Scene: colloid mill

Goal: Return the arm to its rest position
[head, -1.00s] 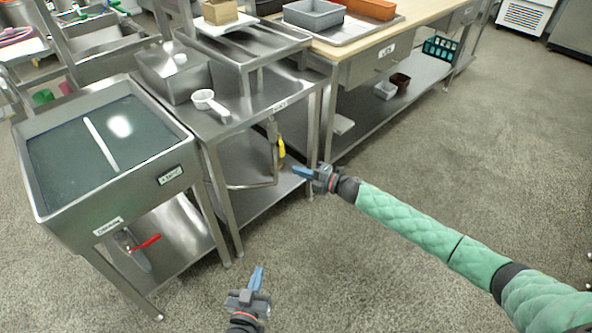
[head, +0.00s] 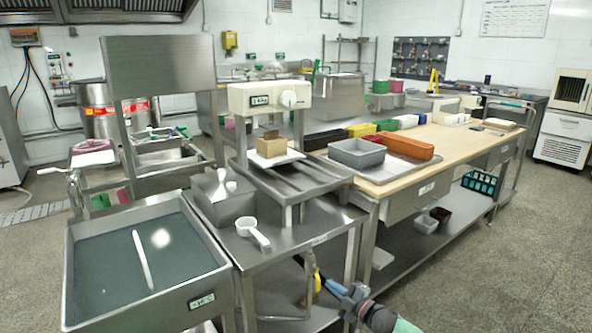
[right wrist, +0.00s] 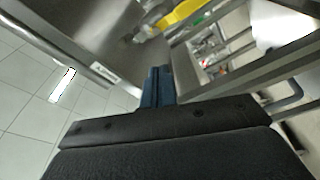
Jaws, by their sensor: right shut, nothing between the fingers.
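My right gripper (head: 335,288) shows low in the head view, right of centre, with blue fingertips and part of the green-sleeved arm. Its fingers are shut with nothing between them. It is beside the right front leg of the steel stand (head: 290,234), near a yellow valve handle (head: 317,284). In the right wrist view the shut blue fingers (right wrist: 157,86) point up the picture, and the yellow handle (right wrist: 183,15) is beyond them; I see no contact. My left gripper is not in view.
A steel basin (head: 218,288) of dark liquid stands at the left. The stand holds a white measuring scoop (head: 250,232) and a steel hopper (head: 222,212). A wooden-topped bench (head: 455,142) with a grey bin (head: 357,153) is to the right. Open floor (head: 470,280) lies at the lower right.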

